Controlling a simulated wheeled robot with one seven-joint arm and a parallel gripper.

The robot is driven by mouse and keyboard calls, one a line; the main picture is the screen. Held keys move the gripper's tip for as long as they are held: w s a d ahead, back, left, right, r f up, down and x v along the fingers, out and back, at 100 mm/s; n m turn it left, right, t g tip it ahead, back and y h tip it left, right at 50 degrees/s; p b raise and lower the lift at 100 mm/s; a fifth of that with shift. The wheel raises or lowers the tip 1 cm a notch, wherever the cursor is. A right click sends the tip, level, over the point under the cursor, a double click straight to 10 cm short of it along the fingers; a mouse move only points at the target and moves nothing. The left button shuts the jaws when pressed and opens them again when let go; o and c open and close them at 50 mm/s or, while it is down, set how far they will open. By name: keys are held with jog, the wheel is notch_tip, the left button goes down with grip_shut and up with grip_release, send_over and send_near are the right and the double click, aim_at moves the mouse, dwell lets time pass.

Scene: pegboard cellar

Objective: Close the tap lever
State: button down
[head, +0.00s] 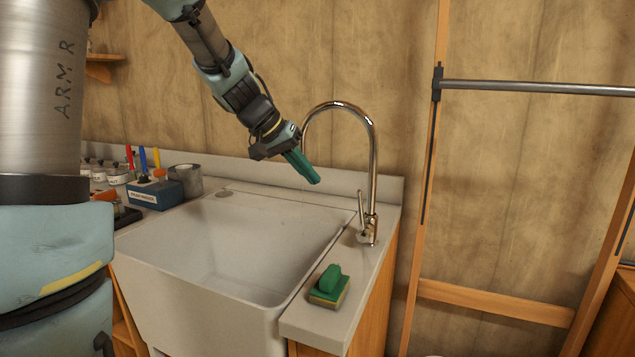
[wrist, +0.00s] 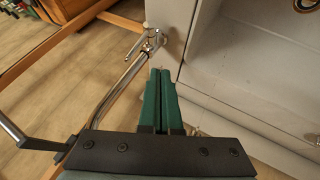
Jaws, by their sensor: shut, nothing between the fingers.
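The chrome tap (head: 373,165) stands on the right-hand ledge of the sink (head: 215,240), its tall spout arching left over the basin. Its small lever (head: 361,207) rises nearly upright beside the tap's base, on the basin side. My gripper (head: 316,181) has green fingers pressed together and empty. It hangs over the basin, left of the tap and a little higher than the lever, apart from it. In the wrist view the shut fingertips (wrist: 160,71) point toward the tap's base (wrist: 153,42), with the spout passing to their left. I cannot tell whether water runs.
A green and yellow sponge (head: 328,288) lies on the ledge in front of the tap. A blue box (head: 155,194) with coloured handles and a grey cup (head: 186,180) stand left of the basin. A wooden frame with a metal bar (head: 530,87) stands at right.

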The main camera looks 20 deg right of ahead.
aim_at(362, 217)
jog(key=s+d+f+p, duration=0.1)
jog(key=d+f+p, duration=0.2)
jog(key=d+f, duration=0.2)
jog(key=shift+s+d+f+p, duration=0.2)
jog(key=shift+d+f+p, duration=0.2)
jog(key=shift+d, duration=1.3)
jog(key=shift+s, duration=0.1)
